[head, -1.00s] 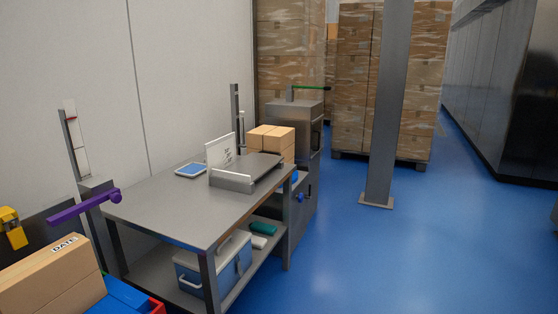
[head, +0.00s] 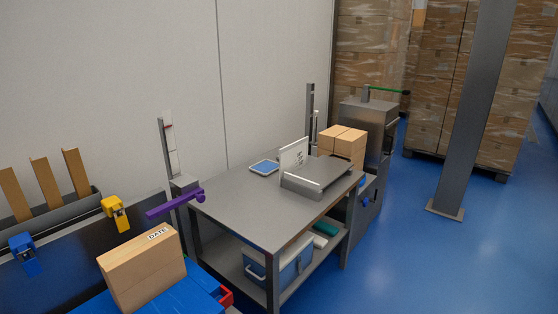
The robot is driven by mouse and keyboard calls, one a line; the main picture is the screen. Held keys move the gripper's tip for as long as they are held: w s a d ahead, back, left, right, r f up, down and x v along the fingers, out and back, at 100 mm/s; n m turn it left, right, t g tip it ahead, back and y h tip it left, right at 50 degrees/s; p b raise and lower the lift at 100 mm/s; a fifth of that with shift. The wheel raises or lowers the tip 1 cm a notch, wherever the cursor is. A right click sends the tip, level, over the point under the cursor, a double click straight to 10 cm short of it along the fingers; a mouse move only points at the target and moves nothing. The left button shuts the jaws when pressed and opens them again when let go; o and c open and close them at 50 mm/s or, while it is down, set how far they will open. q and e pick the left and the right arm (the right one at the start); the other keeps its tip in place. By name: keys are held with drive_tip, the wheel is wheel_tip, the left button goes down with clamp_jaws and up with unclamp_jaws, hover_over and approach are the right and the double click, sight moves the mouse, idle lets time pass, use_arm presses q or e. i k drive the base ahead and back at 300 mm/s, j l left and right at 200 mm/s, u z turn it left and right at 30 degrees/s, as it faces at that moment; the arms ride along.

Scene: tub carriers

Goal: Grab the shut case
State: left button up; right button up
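A blue case (head: 278,274) with a light lid and a pale handle sits on the lower shelf of the grey metal table (head: 240,205). Its lid looks shut. The tabletop and a table leg hide part of it. Neither of my grippers is in view.
A cardboard box marked DATE (head: 143,271) stands on blue tubs (head: 205,285) at the lower left. A purple bar (head: 175,205) juts out by the table's left end. A grey post (head: 474,110) stands at right. Blue floor (head: 400,260) is free right of the table.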

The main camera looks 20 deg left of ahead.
sight(124, 266)
drive_tip(key=u, duration=1.45)
drive_tip(key=i+l, duration=0.3)
drive_tip(key=l+z, duration=0.05)
drive_tip(key=l, duration=0.05)
